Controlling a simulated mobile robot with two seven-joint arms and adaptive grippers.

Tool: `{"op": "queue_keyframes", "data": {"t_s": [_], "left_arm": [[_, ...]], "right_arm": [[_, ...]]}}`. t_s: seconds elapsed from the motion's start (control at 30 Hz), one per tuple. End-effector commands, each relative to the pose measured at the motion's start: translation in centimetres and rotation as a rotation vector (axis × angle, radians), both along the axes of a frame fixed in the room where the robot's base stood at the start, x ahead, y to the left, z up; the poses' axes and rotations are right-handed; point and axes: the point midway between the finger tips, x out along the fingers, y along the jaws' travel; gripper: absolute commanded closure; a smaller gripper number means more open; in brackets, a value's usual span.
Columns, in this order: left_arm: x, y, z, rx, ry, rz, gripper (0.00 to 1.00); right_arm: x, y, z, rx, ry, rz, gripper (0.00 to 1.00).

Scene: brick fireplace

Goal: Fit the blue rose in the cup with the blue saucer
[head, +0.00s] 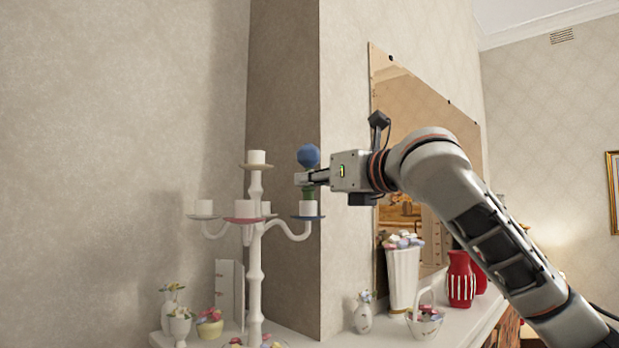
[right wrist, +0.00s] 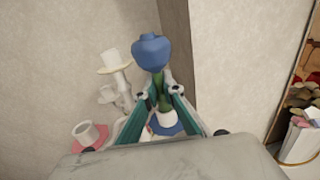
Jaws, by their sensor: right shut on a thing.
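The blue rose (head: 308,156) is upright, with a blue head and a green stem; it also shows in the right wrist view (right wrist: 150,54). My right gripper (head: 304,180) is shut on its stem, below the head. The white cup (head: 308,209) with the blue saucer (head: 309,217) is on the right arm of a white candelabra, directly below the gripper. In the right wrist view the stem's lower end meets the cup's mouth (right wrist: 166,117), above the blue saucer (right wrist: 168,130). I cannot tell whether the stem end is inside the cup. My left gripper is not in view.
The white candelabra (head: 255,284) carries other cups, one on a pink saucer (head: 243,219). Several vases and flower baskets stand on the mantel, including a tall white vase (head: 403,280) and a red vase (head: 460,278). A wall corner (head: 320,120) is close behind the rose.

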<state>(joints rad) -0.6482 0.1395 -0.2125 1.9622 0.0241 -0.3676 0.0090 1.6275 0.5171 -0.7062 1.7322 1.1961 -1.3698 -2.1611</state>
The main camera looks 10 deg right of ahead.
Motion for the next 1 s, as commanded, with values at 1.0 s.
{"op": "queue_keyframes", "data": {"t_s": [1.0], "left_arm": [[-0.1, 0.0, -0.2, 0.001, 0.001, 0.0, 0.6]], "right_arm": [[-3.8, -2.0, -0.4, -0.003, -0.006, -0.002, 0.73]]}}
